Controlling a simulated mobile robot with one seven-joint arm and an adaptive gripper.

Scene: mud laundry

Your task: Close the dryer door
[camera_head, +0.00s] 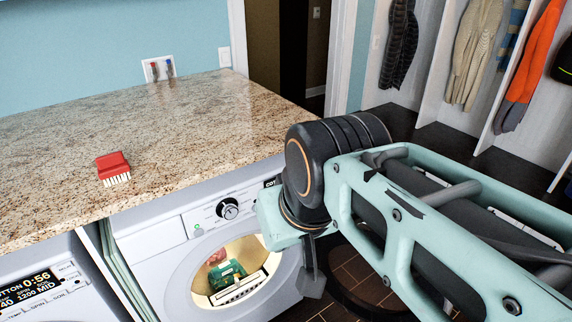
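The white front-loading machine, seemingly the dryer (160,255), stands under the granite counter. It has a dial (228,209) and a round white porthole surround (185,283). Through the lit round opening I see a green item (226,275) and something reddish inside. I cannot tell whether the door is open or shut, as my arm covers the machine's right side. My gripper (312,275) points down at the right of the porthole, mostly hidden behind my wrist. I cannot tell whether it touches the door or whether its fingers are open.
A red brush (113,168) lies on the granite counter (190,130). A second machine (45,285) with a lit display stands at the left. Coats (475,50) hang in cubbies above a dark bench (460,140) at the right.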

